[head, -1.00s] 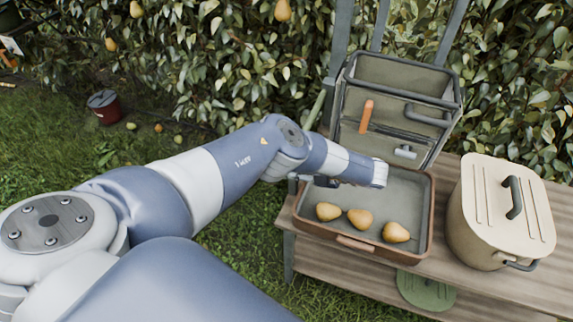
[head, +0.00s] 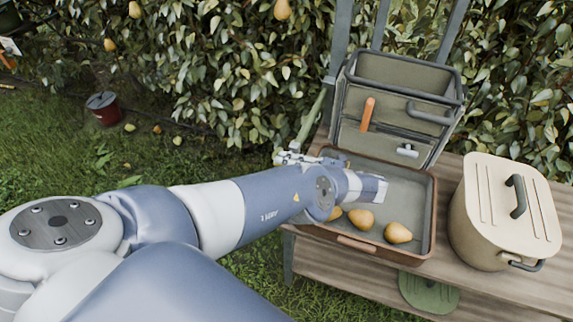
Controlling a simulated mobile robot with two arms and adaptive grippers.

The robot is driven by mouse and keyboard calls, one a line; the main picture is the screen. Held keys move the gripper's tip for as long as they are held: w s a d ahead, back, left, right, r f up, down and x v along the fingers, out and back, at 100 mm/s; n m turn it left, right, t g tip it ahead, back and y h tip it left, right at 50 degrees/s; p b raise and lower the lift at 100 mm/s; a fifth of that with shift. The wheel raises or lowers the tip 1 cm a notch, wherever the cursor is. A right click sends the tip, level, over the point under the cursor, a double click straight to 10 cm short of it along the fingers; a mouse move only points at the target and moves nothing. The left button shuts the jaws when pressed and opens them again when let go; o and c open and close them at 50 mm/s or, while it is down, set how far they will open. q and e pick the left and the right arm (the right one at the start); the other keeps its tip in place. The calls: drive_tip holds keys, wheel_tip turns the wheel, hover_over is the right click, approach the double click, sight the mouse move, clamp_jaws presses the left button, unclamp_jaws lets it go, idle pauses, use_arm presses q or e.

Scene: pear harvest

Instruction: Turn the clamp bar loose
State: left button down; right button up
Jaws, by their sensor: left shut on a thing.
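A slim grey-green bar (head: 313,117), which looks like the clamp bar, slants down from the rack's left post beside the tray's back left corner. My left gripper (head: 287,158) is at its lower end, shut, and seems to hold it. My wrist and forearm hide much of the gripper, so the exact contact is unclear. My right gripper is not in view.
A brown-rimmed tray (head: 432,215) on the wooden bench (head: 355,272) holds pears (head: 361,220), one partly hidden by my arm. Behind it stands a grey panel with an orange handle (head: 367,114). A lidded beige pot (head: 478,225) stands right.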

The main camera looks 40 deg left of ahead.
use_arm(q)
drive_tip(key=shift+s+f, duration=0.15)
idle(0.3)
drive_tip(key=c, duration=1.4)
unclamp_jaws()
drive_tip(key=shift+c, duration=0.2)
drive_tip(key=shift+r, duration=0.25)
